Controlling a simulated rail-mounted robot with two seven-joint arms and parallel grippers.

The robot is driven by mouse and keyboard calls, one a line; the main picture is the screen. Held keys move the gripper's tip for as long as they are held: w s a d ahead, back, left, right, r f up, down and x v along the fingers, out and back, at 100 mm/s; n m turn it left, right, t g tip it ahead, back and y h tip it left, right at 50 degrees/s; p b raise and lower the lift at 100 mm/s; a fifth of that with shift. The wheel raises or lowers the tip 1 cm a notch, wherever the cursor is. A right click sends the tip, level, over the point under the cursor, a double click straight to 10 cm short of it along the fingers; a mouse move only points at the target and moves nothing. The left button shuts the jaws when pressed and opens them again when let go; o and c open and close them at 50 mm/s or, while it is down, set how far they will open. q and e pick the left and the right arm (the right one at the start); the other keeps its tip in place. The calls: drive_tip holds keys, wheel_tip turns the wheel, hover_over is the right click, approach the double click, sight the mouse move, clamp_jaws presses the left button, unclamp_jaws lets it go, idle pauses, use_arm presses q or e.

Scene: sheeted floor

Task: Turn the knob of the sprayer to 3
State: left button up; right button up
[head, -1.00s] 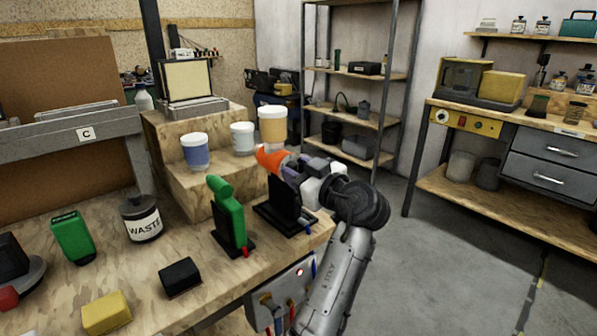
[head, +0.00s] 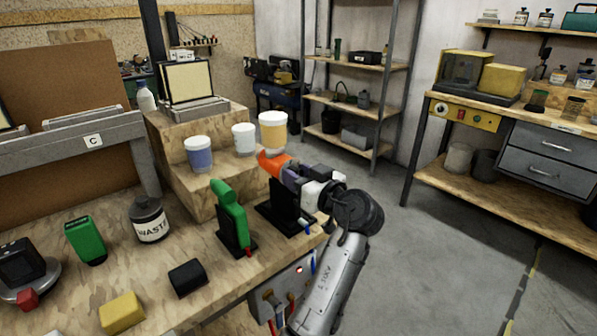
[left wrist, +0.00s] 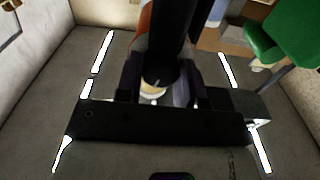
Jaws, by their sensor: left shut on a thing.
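An orange sprayer (head: 273,164) sits in a black stand (head: 284,206) near the bench's right edge. Its orange part also shows at the top of the left wrist view (left wrist: 145,18). My left gripper (head: 294,177) is at the sprayer's right end, shut on a small round knob (left wrist: 155,80), with one dark finger on each side of it in the left wrist view. The knob's number marks cannot be read. A green sprayer (head: 230,208) stands upright in its own black stand to the left; it also shows at the upper right of the left wrist view (left wrist: 293,30).
Paint tubs (head: 198,153) stand on a wooden step (head: 185,185) behind the sprayers. A WASTE jar (head: 149,220), green canister (head: 86,240), black block (head: 187,278) and yellow block (head: 122,312) stand on the bench to the left. Open floor (head: 440,250) lies to the right.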

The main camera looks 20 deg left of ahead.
use_arm(q)
drive_tip(key=o, duration=0.9)
drive_tip(key=shift+o, duration=0.2)
drive_tip(key=shift+d, duration=0.1)
drive_tip(key=v, duration=1.3)
drive_tip(key=shift+s+d, duration=0.15)
drive_tip(key=shift+d, duration=0.15)
